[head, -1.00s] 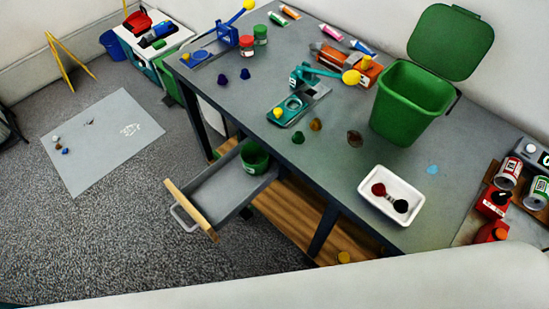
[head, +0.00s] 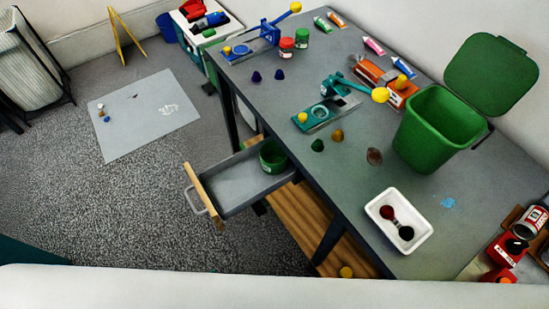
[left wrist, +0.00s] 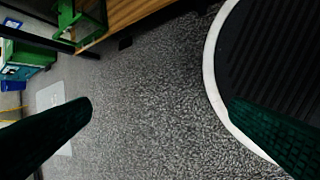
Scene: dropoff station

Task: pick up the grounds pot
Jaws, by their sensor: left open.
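A green round pot (head: 272,156), which I take to be the grounds pot, stands in the far right end of an open grey drawer (head: 236,185) under the table. The drawer is pulled out toward the left, with its wooden front (head: 204,189) and handle outermost. My left gripper (left wrist: 162,104) shows only in the left wrist view. The pot cannot be made out in that view. My right gripper is in neither view.
The grey table (head: 300,180) carries a green bin (head: 425,140) with its lid up, a white tray (head: 375,210), two presses and small pots. A wooden shelf (head: 290,215) lies below. The carpet (head: 130,215) left of the drawer is clear. A grey mat (head: 150,120) lies farther back.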

